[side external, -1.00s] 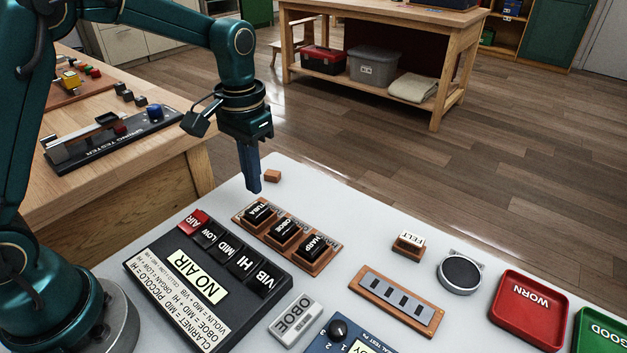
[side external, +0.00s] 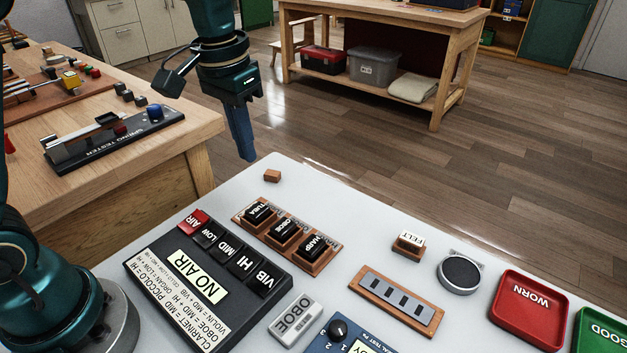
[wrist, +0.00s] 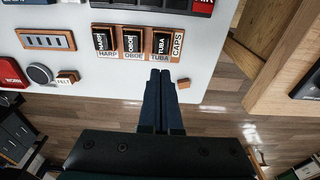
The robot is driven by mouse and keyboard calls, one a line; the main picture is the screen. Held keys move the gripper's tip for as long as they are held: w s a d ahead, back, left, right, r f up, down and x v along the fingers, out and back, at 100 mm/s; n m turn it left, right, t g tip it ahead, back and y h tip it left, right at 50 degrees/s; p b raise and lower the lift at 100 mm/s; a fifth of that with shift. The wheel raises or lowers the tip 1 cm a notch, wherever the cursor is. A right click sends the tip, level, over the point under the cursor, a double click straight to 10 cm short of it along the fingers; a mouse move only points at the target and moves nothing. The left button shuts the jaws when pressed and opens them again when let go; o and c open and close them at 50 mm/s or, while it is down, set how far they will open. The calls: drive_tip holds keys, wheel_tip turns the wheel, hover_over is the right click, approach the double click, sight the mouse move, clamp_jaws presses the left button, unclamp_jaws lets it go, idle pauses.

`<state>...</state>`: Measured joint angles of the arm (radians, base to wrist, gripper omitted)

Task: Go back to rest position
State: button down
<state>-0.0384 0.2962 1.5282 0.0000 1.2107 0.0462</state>
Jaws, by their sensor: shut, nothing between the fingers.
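My gripper (side external: 246,158) is shut and empty, pointing down above the far left edge of the white table (side external: 345,205) in the side external view. In the wrist view my gripper (wrist: 160,72) shows its two blue fingers pressed together near the table's edge. It is apart from the wooden rack of caps marked TUBA, OBOE and HARP (side external: 270,250), which also shows in the wrist view (wrist: 137,62). A small wooden block (side external: 272,176) lies on the table close to the fingers' right in the side view.
A black panel reading NO AIR (side external: 208,290), a FELT block (side external: 409,244), a round black pad (side external: 460,273), a red WORN tray (side external: 532,308) and a green GOOD tray (side external: 603,335) occupy the table. A wooden bench with a spring tester (side external: 115,140) stands at left.

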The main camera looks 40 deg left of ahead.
drive_tip(key=s+r+t, duration=0.3)
drive_tip(key=s+r, duration=0.2)
drive_tip(key=s, duration=0.4)
drive_tip(key=s+d+f+t, duration=0.1)
drive_tip(key=s+f, duration=0.3)
drive_tip(key=s, duration=0.2)
drive_tip(key=shift+f, duration=0.1)
idle(0.3)
